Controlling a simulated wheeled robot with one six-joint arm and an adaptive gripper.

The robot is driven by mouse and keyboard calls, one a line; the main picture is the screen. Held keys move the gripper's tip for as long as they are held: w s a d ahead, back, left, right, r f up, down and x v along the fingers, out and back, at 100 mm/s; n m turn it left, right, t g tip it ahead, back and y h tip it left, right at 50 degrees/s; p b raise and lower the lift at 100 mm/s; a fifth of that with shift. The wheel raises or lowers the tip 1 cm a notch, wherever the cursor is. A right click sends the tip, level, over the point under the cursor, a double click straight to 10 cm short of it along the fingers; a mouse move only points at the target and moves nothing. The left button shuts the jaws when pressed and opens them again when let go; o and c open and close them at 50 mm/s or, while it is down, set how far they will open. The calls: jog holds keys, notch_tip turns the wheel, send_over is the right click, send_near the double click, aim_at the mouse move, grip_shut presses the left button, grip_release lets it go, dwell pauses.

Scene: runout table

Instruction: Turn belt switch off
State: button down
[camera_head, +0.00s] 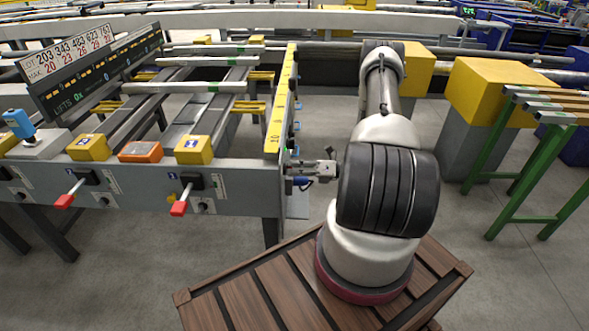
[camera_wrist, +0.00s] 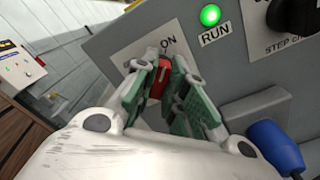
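The belt switch (camera_wrist: 157,84) shows as a small red piece on a white plate (camera_wrist: 130,60) on the grey panel. Only "ON" of the plate's lettering is readable; the rest is covered. My gripper (camera_wrist: 160,68) is at the switch, with one grey-and-green finger on each side of the red piece. I cannot tell whether the fingers touch it. A green lamp (camera_wrist: 210,15) marked RUN is lit above right of the switch. In the head view my gripper (camera_head: 330,169) is at the end face of the runout table (camera_head: 240,203); the switch is hidden there.
A blue plug (camera_wrist: 275,146) sticks out below right of the switch, close to my right finger. A black knob (camera_wrist: 295,17) marked STEP is at the upper right. Green-legged stands (camera_head: 520,190) and yellow-topped blocks (camera_head: 490,90) are at the right. Grey floor lies between.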

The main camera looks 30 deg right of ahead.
jog(key=shift+n, duration=0.3)
jog(key=shift+s+a+n, duration=0.1)
jog(key=shift+s+n, duration=0.05)
jog(key=shift+n, duration=4.15)
jog(key=shift+s+a+n, duration=0.1)
jog(key=shift+s+n, duration=0.05)
jog(key=shift+n, duration=4.15)
jog(key=c, duration=1.5)
grip_release()
jog(key=shift+o, duration=0.2)
jog(key=v, duration=1.2)
